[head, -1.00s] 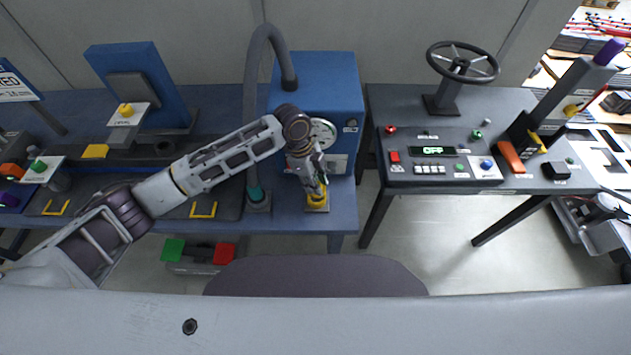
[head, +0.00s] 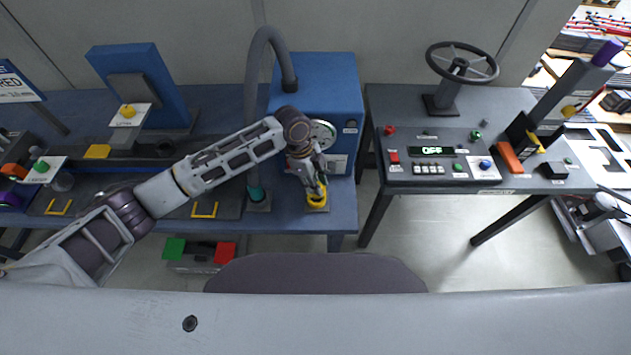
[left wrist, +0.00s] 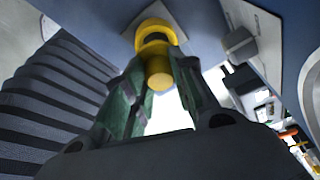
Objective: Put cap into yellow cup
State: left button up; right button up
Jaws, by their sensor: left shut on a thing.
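The yellow cup (head: 318,199) stands on a small base plate at the front edge of the blue bench, below my left gripper (head: 316,182). In the left wrist view the cup's round rim (left wrist: 155,28) shows just beyond the fingertips. My left gripper (left wrist: 160,85) is shut on a short yellow cylinder, which I take to be the cap (left wrist: 159,70). The cap is close to the cup's rim; I cannot tell whether they touch. In the head view the fingers hide most of the cap. My right gripper is not in view.
A grey hose (head: 252,90) ends in a teal fitting left of the cup. A blue box with a gauge (head: 322,133) stands behind my gripper. The control desk (head: 430,185) is to the right, across a floor gap.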

pick_arm(q)
jog(key=shift+f+b, duration=0.4)
jog(key=shift+f, duration=1.6)
dwell(1.8)
jog(key=o, duration=1)
jog(key=shift+v, duration=6)
jog(key=shift+s+f, duration=0.1)
